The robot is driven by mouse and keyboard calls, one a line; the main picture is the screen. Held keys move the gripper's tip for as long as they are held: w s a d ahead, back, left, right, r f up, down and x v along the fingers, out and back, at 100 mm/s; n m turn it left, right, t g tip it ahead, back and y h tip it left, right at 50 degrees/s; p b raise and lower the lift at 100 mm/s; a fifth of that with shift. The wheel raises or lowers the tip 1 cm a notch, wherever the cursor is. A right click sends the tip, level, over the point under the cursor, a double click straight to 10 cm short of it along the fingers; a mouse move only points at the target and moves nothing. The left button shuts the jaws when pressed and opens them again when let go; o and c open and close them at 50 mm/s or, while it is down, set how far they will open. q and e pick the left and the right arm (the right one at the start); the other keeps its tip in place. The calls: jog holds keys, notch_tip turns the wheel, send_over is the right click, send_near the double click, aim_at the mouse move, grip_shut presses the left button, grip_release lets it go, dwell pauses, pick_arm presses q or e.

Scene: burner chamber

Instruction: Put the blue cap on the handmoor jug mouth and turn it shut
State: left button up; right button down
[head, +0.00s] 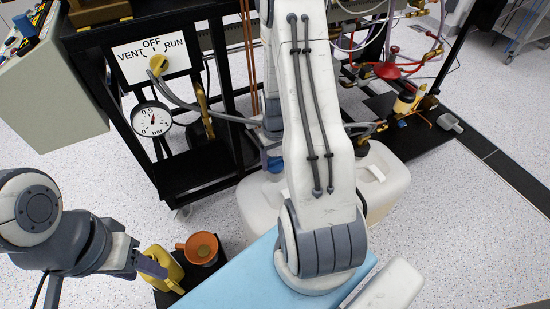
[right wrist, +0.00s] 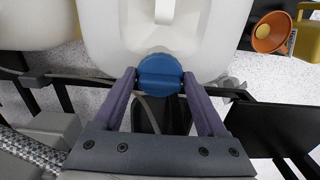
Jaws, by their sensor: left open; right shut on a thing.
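The blue cap (right wrist: 160,75) sits between the fingertips of my right gripper (right wrist: 160,84), which is shut on it. In the right wrist view the cap overlaps the near edge of a white jug (right wrist: 112,42); I cannot tell whether it is seated on a mouth. In the head view the cap (head: 273,163) shows just above a white jug (head: 255,205), partly behind my right arm. The jug's mouth is hidden, and no name is readable on it. My left gripper (head: 152,266) is open, at the lower left beside a yellow can (head: 163,266).
A second white jug (head: 385,185) stands to the right. An orange funnel cup (head: 202,248) stands beside the yellow can. A black frame with a gauge (head: 152,119) and a yellow valve knob (head: 158,64) rises behind. A light blue surface (head: 235,282) lies in front.

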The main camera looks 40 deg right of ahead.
jog(key=shift+p, duration=0.55)
dwell(0.9)
jog(key=shift+f, duration=0.2)
jog(key=shift+f+b, duration=0.8)
jog(key=shift+f, duration=0.3)
grip_release()
